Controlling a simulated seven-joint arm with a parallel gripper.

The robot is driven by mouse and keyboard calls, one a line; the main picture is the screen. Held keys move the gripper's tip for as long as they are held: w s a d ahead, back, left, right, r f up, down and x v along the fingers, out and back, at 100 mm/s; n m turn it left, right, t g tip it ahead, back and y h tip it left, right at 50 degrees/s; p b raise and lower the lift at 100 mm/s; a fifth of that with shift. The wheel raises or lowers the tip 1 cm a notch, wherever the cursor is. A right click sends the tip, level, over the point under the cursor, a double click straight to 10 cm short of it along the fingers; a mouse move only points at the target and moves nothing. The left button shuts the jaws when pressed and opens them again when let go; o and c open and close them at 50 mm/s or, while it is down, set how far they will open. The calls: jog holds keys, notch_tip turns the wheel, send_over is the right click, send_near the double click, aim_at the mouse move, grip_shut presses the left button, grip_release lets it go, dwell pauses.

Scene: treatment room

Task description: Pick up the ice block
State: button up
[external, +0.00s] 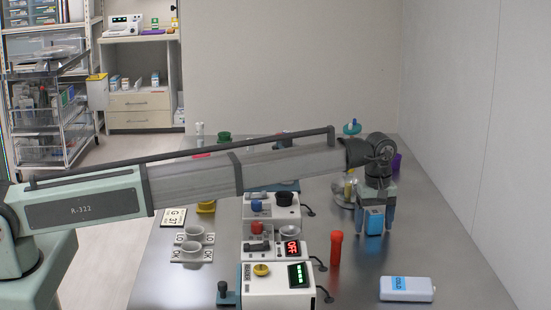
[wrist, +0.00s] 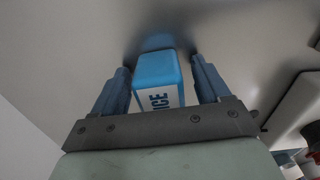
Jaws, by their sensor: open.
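The ice block (wrist: 156,78) is blue with a white label reading "ICE". In the wrist view it sits between the two blue fingers of my gripper (wrist: 160,64), with a gap on each side. In the external view the ice block (external: 375,222) shows as a blue box between the fingers of my gripper (external: 375,234), which points down over the right part of the metal table. My gripper is open around the block and not closed on it. The block's blue reflection shows on the table at its far end.
A white pack labelled "COLD" (external: 407,289) lies nearer the front right. A red cylinder (external: 336,249) stands left of my gripper, beside a device with a green display (external: 298,274). The metal table (external: 440,240) is clear to the right.

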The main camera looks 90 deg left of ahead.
jog(key=c, duration=1.1)
jog(key=shift+r, duration=0.1)
